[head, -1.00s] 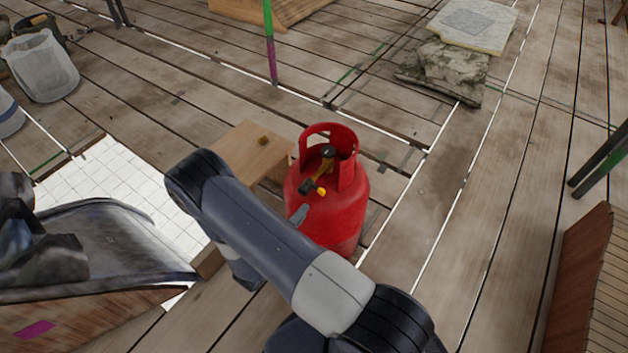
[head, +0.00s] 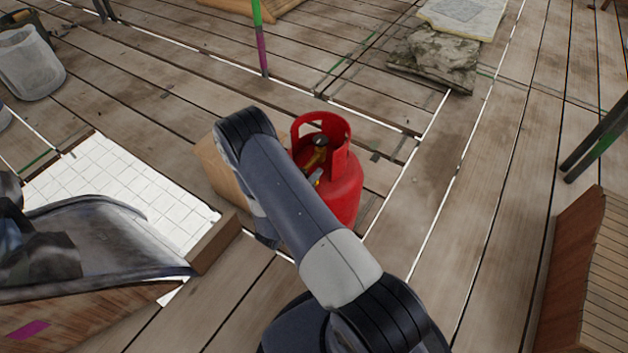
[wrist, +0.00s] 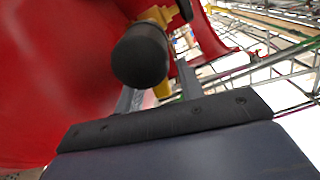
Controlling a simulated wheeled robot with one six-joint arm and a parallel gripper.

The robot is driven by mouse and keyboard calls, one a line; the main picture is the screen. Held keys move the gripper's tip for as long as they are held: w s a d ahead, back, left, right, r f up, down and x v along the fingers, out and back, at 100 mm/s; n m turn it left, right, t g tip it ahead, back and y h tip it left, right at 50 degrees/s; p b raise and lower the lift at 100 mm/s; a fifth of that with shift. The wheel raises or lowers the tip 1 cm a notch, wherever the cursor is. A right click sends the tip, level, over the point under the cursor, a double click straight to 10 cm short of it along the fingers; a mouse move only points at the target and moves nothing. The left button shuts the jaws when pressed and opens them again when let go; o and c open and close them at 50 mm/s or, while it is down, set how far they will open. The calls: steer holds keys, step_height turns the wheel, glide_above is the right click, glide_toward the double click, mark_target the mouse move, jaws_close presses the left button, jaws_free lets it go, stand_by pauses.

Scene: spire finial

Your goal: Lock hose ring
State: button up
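The red gas cylinder (head: 345,190) stands upright on the planks, with a red collar around its valve (head: 317,150). In the wrist view the red cylinder wall (wrist: 60,70) fills the left side. A black rounded hose end (wrist: 140,55) is close to the camera, with a yellow ring-like part (wrist: 162,90) partly hidden behind it. My gripper (wrist: 160,88) has its two grey fingers apart, one on either side of the yellow part. The left finger is partly hidden behind the black end. Contact with the yellow part cannot be made out. My arm hides much of this in the head view.
A wooden box (head: 212,165) stands just left of the cylinder. A dark tray-like bin (head: 100,240) is at lower left, beside a white tiled patch (head: 120,180). A stone block (head: 435,60) lies at the back.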

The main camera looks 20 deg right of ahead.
jaws_close()
stand_by(0.4)
steer(key=shift+f+b, duration=0.2)
steer(key=shift+b, duration=0.1)
steer(key=m+b, duration=0.1)
steer(key=f+m+b, duration=0.1)
steer(key=shift+w+m, duration=0.15)
steer(key=shift+m, duration=0.25)
steer(key=shift+w+a+f+m+b, duration=0.15)
steer(key=shift+w+f+m+b, duration=0.1)
steer(key=shift+m+b, duration=0.65)
steer(key=shift+w+a+f+m+b, duration=0.1)
steer(key=shift+f+m+b, duration=0.1)
steer(key=shift+m+b, duration=0.65)
steer(key=shift+m, duration=0.25)
jaws_free()
